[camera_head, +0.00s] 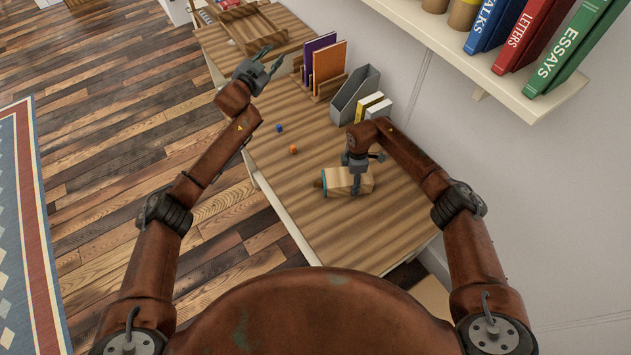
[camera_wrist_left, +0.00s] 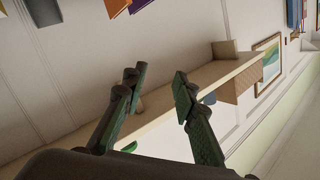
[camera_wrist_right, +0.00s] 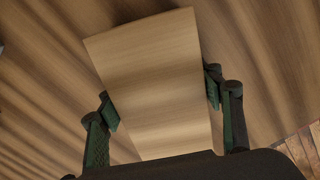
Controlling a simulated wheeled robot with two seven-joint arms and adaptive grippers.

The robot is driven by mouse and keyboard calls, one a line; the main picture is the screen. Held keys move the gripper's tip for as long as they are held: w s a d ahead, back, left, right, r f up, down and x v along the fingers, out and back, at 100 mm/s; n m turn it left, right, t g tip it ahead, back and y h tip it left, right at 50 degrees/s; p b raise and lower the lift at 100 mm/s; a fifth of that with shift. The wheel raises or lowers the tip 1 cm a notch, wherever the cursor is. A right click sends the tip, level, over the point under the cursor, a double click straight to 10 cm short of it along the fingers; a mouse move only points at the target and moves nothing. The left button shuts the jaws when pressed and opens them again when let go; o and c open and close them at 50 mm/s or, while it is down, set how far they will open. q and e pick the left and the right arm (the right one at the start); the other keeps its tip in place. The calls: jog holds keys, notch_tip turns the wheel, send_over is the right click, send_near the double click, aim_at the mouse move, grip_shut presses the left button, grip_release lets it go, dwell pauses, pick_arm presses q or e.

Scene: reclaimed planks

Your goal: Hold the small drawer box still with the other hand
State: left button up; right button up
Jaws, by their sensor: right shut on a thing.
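The small drawer box (camera_head: 343,181) is a light wooden block on the desk in front of me, with a teal-edged face toward the left. In the right wrist view its plain wooden top (camera_wrist_right: 152,78) lies between the fingers. My right gripper (camera_head: 357,186) comes down over the box and is shut on it; in the right wrist view the fingers (camera_wrist_right: 162,105) sit on either side. My left gripper (camera_head: 273,61) is raised above the desk's far part, fingers apart and empty. Its open fingers (camera_wrist_left: 158,85) also show in the left wrist view.
A blue ball (camera_head: 278,127) and an orange ball (camera_head: 293,149) lie on the desk (camera_head: 300,190) left of the box. A grey file holder (camera_head: 354,94), a book rack (camera_head: 325,88) and a wooden tray (camera_head: 250,27) stand farther back. A wall shelf (camera_head: 470,65) hangs at right.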

pick_arm(q)
jog(key=s+d+f+g, duration=0.2)
jog(key=s+f+g, duration=0.15)
jog(key=f, duration=0.35)
jog(key=m+g+y, duration=0.2)
jog(key=m+g, duration=0.4)
jog(key=g, duration=0.5)
send_near(316, 182)
jog(key=x, duration=0.9)
jog(key=shift+d+f, duration=0.15)
jog(key=shift+c, duration=0.4)
grip_shut()
